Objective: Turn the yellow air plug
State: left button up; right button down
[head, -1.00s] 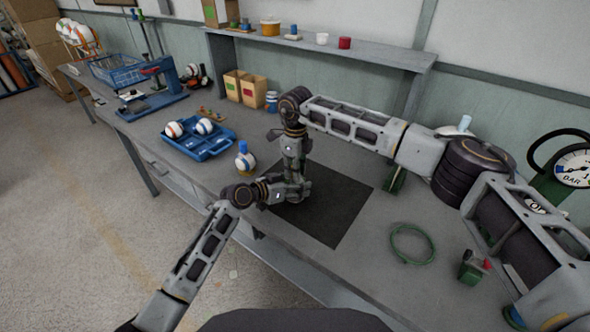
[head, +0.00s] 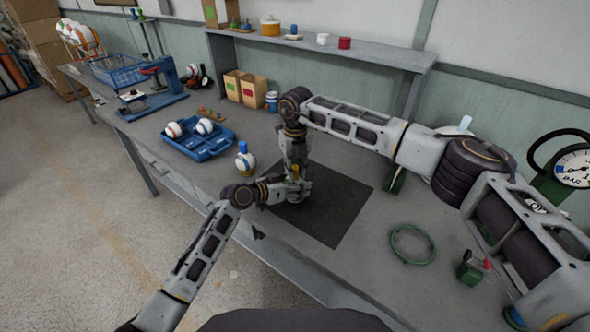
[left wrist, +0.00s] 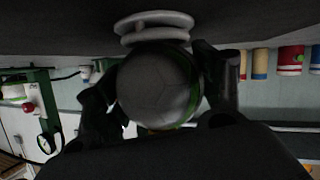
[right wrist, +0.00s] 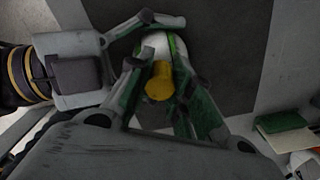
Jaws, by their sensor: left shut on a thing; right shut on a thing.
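A white ball with a green band (left wrist: 158,85) sits on a pale ringed stand (left wrist: 153,24), upside down in the left wrist view. My left gripper (left wrist: 160,70) is shut on the ball, a finger on each side. In the right wrist view the yellow air plug (right wrist: 160,82) stands on top of the ball (right wrist: 162,46). My right gripper (right wrist: 157,70) is shut on the plug from above. In the head view both grippers meet over the dark mat (head: 335,205) and mostly hide the ball; a bit of yellow shows between them.
A green hose ring (head: 412,245), a small green block (head: 472,268) and a pressure gauge (head: 573,168) are to the right. The mat's front is clear.

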aim_at(295, 167)
pick_arm(q)
jog(key=shift+s+a+f, duration=0.1)
jog(key=shift+s+f, duration=0.05)
jog(key=shift+f, duration=0.35)
pick_arm(e)
jog(key=shift+w+r+m, duration=0.1)
jog(key=shift+r+m, duration=0.2)
jog(key=shift+m, duration=0.1)
jog(key=c, duration=1.5)
grip_release()
pick_arm(q)
jog(key=shift+r, duration=0.1)
pick_arm(e)
jog(key=o, duration=0.3)
jog(key=shift+f, duration=0.15)
pick_arm(q)
jog(key=shift+r, duration=0.15)
jog(key=shift+r, duration=0.2)
pick_arm(e)
notch_tip(295, 167, up, 12)
pick_arm(q)
jog(key=o, duration=1.3)
jog(key=shift+c, duration=0.2)
